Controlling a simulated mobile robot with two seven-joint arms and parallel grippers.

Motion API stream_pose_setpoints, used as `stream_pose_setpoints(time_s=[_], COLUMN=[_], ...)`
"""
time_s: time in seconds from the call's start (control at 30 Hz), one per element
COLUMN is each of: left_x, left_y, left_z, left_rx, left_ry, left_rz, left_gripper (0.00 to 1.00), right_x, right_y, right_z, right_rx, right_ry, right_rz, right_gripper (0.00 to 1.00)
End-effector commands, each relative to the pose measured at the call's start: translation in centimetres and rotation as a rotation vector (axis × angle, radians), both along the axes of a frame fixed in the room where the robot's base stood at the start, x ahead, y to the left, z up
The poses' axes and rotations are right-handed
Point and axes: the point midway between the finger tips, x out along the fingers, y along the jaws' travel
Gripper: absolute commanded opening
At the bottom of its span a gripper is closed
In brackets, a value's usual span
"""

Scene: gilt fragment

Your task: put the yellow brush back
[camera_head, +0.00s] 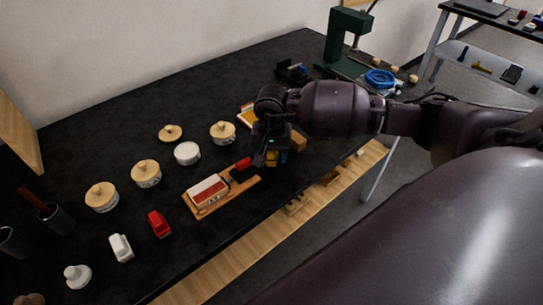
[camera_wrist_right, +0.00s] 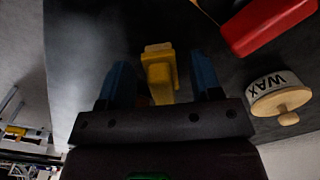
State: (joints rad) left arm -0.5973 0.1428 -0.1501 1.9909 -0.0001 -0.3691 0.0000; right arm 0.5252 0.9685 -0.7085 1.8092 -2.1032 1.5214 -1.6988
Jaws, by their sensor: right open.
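The yellow brush (camera_wrist_right: 160,75) shows in the right wrist view between the two blue fingers of my right gripper (camera_wrist_right: 163,82), with a gap on each side. Its pale end points away from the gripper. In the head view my right gripper (camera_head: 276,158) is low over the dark table, at the right end of a wooden tray. A bit of the yellow brush (camera_head: 284,157) shows beside the blue fingers there; the rest is hidden by the gripper. The right gripper is open. Whether the brush rests on the table or tray is hidden. My left gripper is not in view.
The wooden tray (camera_head: 255,181) holds a red-and-white block (camera_head: 208,190) and a red-and-black piece (camera_head: 241,168). Several round jars with wooden lids, one (camera_head: 223,132) near the gripper, stand behind. A red block (camera_head: 159,224) lies in front. A green press (camera_head: 343,42) stands at the back.

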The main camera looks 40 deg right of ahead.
Motion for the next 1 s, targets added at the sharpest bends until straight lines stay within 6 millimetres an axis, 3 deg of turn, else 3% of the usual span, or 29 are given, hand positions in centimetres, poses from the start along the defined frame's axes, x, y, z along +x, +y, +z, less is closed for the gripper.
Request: stream_pose_setpoints(time_s=[0.3, 0.5, 0.7, 1.0], left_x=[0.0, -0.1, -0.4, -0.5], left_y=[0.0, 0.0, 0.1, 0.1], left_z=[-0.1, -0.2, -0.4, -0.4], left_rx=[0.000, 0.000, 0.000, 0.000], left_ry=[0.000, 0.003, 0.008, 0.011], left_rz=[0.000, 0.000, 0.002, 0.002], left_gripper=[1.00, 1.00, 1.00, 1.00], right_x=[0.0, 0.0, -0.1, -0.1], right_y=[-0.1, -0.1, 0.0, -0.1], right_z=[6.2, 9.2, 10.7, 10.9], right_rx=[0.000, -0.001, 0.001, 0.001], right_ry=[-0.004, -0.002, -0.001, 0.001], right_rz=[0.002, 0.001, 0.000, 0.000], right_gripper=[0.59, 0.59, 0.59, 0.59])
